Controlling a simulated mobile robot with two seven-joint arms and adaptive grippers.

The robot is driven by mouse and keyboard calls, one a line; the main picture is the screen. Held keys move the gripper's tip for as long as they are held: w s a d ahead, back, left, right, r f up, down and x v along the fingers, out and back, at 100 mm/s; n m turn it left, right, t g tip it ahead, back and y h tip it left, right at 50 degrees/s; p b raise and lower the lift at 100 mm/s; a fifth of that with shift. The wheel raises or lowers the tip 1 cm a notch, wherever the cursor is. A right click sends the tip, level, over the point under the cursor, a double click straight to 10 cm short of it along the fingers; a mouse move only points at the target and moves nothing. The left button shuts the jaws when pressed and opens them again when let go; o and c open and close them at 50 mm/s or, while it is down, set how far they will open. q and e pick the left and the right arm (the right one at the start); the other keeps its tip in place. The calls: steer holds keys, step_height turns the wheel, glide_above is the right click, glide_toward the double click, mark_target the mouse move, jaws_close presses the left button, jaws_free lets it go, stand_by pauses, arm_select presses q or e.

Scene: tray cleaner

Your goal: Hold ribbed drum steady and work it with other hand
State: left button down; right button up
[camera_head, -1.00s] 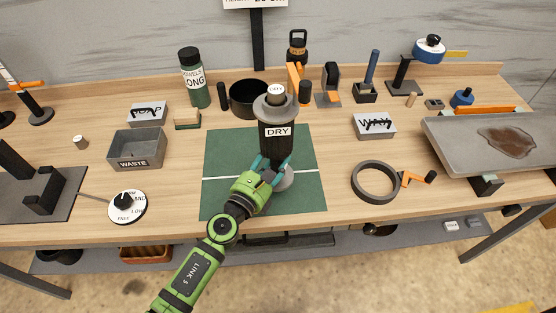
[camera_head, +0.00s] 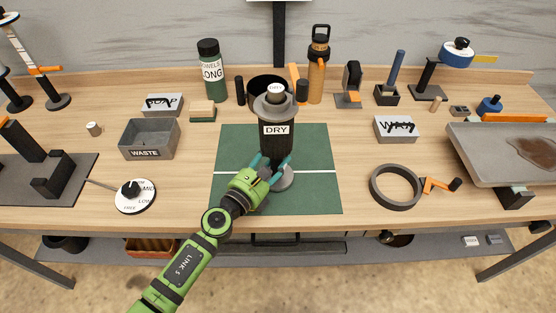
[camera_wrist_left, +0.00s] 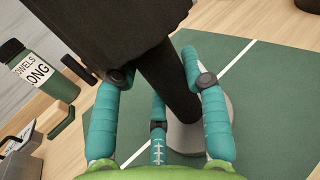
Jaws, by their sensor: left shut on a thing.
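A dark drum (camera_head: 281,147) with a white DRY label stands upright on a grey round base (camera_head: 284,181) on the green mat (camera_head: 320,196). In the left wrist view the fingers (camera_wrist_left: 158,75) lie on either side of the dark lower body (camera_wrist_left: 172,85); exact contact is hard to see. My right gripper is not in view.
A WASTE bin (camera_head: 150,153) and a dial (camera_head: 135,196) are on the left. A grey ring (camera_head: 373,187) and an orange-handled tool (camera_head: 438,185) lie right of the mat. A stained tray (camera_head: 480,155) is at far right. Bottles and a black pot stand behind the drum.

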arm_select(q)
steer(key=shift+w+a+f, duration=0.1)
steer(key=shift+w+a, duration=0.1)
steer(key=shift+a, duration=0.1)
steer(key=shift+f+b, duration=0.3)
steer(key=shift+b, duration=0.2)
steer(key=c, duration=1.2)
jaws_free()
jaws_close()
steer(key=shift+f, duration=0.1)
